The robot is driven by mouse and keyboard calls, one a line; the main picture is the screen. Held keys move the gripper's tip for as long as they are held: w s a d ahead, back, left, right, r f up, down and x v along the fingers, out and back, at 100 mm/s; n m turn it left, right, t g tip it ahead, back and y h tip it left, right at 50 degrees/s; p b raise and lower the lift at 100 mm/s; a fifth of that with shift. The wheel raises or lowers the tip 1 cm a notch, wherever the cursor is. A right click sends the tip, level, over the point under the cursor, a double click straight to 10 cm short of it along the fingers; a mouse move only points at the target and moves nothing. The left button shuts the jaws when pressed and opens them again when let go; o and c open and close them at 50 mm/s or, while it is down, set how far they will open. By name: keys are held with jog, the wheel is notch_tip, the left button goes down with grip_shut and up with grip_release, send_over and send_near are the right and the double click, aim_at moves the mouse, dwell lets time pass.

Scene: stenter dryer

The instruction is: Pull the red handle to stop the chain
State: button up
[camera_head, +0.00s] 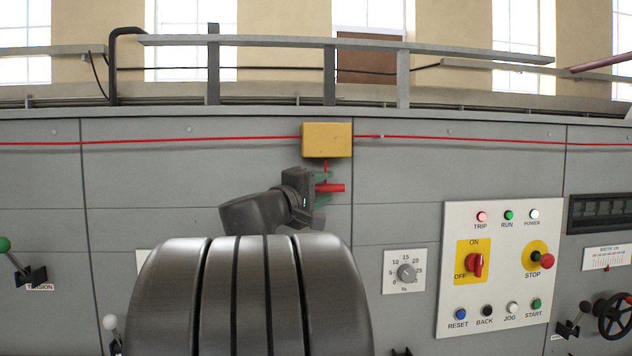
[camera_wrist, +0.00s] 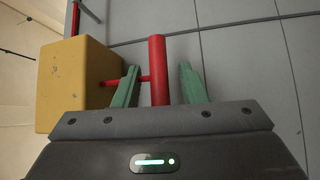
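The red handle (camera_head: 332,188) is a short bar hanging by a thin red stem below a yellow box (camera_head: 327,140) on the grey machine front. In the wrist view the handle (camera_wrist: 158,68) stands between the two green fingers of my gripper (camera_wrist: 160,86). The fingers are open, with a gap on each side of the bar. The left finger crosses the stem in the picture, on the side toward the yellow box (camera_wrist: 75,85). In the head view my gripper (camera_head: 321,188) sits at the handle, and its body hides the handle's left end.
A red cord (camera_head: 220,139) runs along the machine front to both sides of the box. A control panel (camera_head: 494,270) with lamps, buttons and a red switch is at the right. A dial (camera_head: 406,273) is below the handle. A rail (camera_head: 345,42) runs above.

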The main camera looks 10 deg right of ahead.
jog(key=shift+x, duration=0.85)
jog(key=shift+c, duration=0.5)
grip_shut()
